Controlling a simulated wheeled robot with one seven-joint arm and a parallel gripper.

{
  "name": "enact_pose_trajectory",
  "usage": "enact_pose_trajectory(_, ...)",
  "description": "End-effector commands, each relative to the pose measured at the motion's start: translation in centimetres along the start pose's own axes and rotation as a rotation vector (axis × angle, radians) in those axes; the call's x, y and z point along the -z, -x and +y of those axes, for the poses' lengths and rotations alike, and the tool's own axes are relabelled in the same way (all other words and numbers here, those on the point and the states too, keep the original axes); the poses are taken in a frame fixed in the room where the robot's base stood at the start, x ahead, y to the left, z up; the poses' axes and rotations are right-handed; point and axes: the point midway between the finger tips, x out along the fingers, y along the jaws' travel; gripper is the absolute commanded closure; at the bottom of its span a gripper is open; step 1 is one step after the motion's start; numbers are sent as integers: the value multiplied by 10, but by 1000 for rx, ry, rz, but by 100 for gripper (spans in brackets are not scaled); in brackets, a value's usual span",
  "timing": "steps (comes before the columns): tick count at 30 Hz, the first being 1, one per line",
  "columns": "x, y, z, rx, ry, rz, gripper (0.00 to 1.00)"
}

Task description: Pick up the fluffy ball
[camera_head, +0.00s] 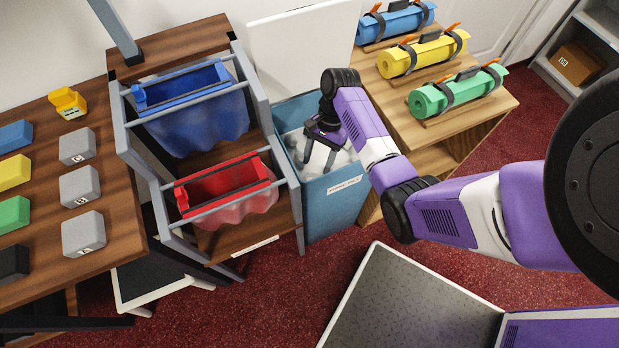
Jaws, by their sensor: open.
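White fluffy material (344,160) shows inside a blue bin (330,205) at the centre of the head view. I cannot tell from here whether it is one ball or several. My gripper (318,161) points down into the bin, with its fingers open among or just above the white material. The gripper and the bin's front wall hide part of the contents. Whether the fingers touch the material cannot be told.
Left of the bin, a wooden rack with grey rails holds a blue bag (195,110) and a red bag (225,190). Rolled mats lie on a wooden shelf (480,115) to the right. The bin's white lid (305,50) stands up behind.

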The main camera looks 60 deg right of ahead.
Motion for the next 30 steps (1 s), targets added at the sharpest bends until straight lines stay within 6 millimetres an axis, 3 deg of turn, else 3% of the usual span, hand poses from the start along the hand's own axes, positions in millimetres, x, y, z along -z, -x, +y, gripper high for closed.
enact_pose_trajectory(15,-1,-64,0,-1,2,0,48)
enact_pose_trajectory(25,-1,-71,-1,1,3,2,48)
enact_pose_trajectory(30,-1,-71,-1,1,3,2,73)
